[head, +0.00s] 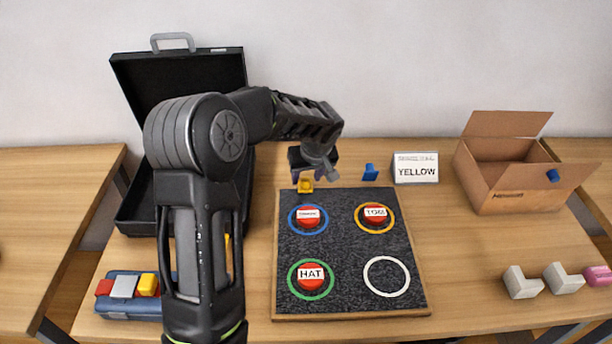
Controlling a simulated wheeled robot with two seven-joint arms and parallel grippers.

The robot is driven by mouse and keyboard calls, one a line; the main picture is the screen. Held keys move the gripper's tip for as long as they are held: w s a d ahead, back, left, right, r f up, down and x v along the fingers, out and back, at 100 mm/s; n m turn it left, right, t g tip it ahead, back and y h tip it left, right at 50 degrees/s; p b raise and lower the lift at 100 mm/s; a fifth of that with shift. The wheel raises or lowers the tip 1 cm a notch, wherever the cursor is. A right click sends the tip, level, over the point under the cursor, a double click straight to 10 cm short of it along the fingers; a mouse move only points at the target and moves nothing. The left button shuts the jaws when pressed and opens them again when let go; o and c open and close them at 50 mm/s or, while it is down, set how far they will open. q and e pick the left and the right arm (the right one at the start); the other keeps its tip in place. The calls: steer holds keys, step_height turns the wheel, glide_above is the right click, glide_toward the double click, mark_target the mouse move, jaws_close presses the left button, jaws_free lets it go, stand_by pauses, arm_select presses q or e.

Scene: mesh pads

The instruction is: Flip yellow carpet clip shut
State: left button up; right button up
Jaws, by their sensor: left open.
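The yellow carpet clip (305,184) is at the upper left edge of the dark carpet board (336,260). Its upper part is partly hidden by my left gripper (311,170), so I cannot tell how far its flap stands open. My left gripper is open, just above and behind the yellow clip; whether it touches the clip is unclear. A blue clip (370,172) stands just behind the board's top edge, to the right. My right gripper is not in view.
Red labelled buttons, including HAT (311,275) and TOM (375,213), sit in coloured rings on the board. A YELLOW sign (416,168) stands behind. An open cardboard box (510,185) is right; an open black case (135,212) is left.

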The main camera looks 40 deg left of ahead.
arm_select(q)
steer(key=shift+x, duration=0.85)
steer(key=shift+c, duration=0.6)
jaws_close()
